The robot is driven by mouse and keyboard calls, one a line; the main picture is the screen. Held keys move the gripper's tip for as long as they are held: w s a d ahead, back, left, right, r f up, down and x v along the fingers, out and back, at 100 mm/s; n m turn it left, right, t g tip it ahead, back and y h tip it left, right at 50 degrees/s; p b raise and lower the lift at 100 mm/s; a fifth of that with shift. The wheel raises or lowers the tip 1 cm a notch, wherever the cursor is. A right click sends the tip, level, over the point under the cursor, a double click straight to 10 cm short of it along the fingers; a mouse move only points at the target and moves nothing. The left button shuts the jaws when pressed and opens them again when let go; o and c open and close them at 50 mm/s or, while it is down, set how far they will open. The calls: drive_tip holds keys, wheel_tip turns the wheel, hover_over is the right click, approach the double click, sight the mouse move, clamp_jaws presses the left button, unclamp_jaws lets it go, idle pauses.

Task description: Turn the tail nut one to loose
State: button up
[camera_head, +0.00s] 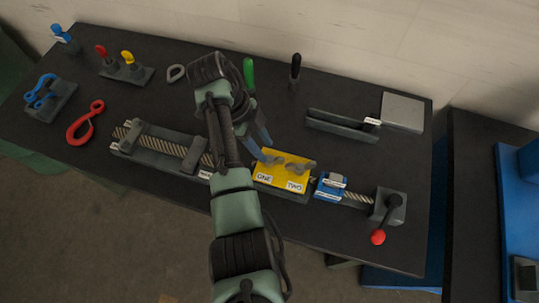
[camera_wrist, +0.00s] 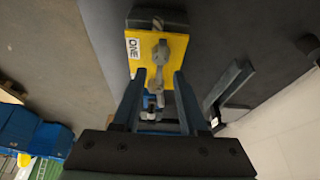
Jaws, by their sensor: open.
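A yellow plate (camera_head: 281,181) carries the labels ONE and TWO at its front edge. Two grey wing-shaped nuts stand on it: nut one (camera_head: 272,156) above the ONE label and nut two (camera_head: 300,165) above TWO. In the wrist view, nut one (camera_wrist: 161,52) shows beside the ONE label on the yellow plate (camera_wrist: 175,44). My gripper (camera_head: 262,147) is over the left part of the plate, close to nut one. In the wrist view its two fingers (camera_wrist: 160,75) are spread apart with nothing clamped between them. The exact gap from fingertips to nut is unclear.
A blue labelled block (camera_head: 328,190) and a crank with a red knob (camera_head: 378,237) sit right of the plate. A grey clamp fixture with a ropelike rod (camera_head: 150,146) lies left. A green-handled tool (camera_head: 248,72) stands behind my arm.

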sight(269, 155)
drive_tip(key=shift+p+x, duration=0.3)
drive_tip(key=shift+x, duration=1.95)
clamp_jaws()
